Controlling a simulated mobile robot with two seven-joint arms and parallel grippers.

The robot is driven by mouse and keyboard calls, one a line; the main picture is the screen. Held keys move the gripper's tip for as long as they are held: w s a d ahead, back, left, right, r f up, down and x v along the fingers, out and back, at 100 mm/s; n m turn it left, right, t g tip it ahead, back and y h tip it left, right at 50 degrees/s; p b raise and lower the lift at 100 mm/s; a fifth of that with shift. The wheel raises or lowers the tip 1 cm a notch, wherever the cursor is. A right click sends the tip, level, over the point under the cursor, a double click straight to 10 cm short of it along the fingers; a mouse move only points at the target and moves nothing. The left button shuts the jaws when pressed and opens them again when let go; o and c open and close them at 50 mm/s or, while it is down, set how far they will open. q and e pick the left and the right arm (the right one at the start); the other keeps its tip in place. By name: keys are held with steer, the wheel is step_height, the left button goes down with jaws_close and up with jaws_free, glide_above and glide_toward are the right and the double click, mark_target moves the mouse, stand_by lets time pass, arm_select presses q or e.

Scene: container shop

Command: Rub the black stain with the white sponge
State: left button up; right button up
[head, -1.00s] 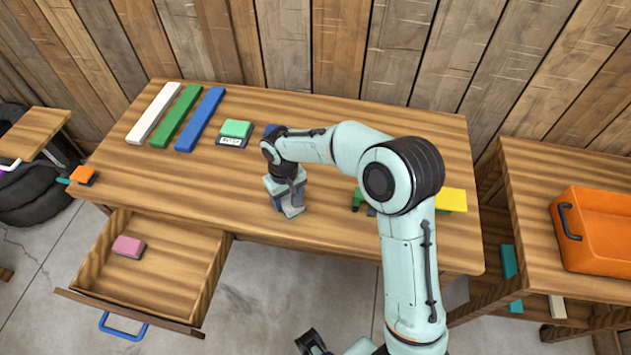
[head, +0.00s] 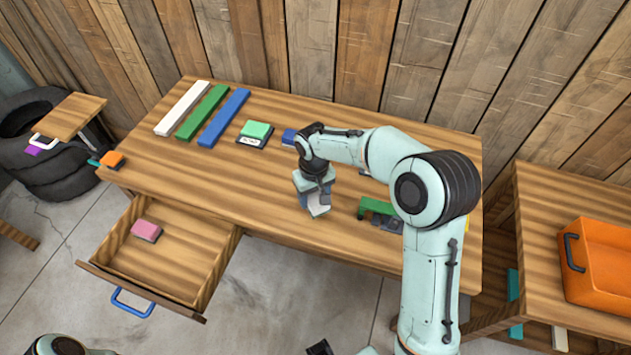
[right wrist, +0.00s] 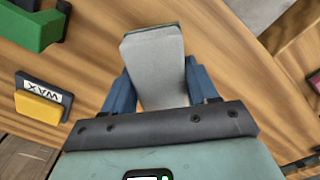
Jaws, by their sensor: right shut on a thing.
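My right gripper (head: 314,196) is low over the middle of the workbench, pointing down. It is shut on the white sponge (head: 320,210), whose pale lower end shows beside the fingers. In the right wrist view the sponge (right wrist: 155,60) looks light grey and sits between the two blue fingers of the gripper (right wrist: 160,92). I cannot tell whether the sponge touches the tabletop. The black stain does not show in either view; the gripper and sponge may hide it.
On the workbench (head: 270,190) are white, green and blue strips, a green-topped block (head: 256,131), a blue block (head: 289,137) and a green object (head: 377,209). A yellow wax block (right wrist: 40,104) lies nearby. The open drawer (head: 198,280) holds a pink block (head: 146,230). An orange tray (head: 600,288) stands right.

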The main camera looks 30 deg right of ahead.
steer(key=shift+r+p, duration=1.05)
steer(key=shift+r, duration=0.8)
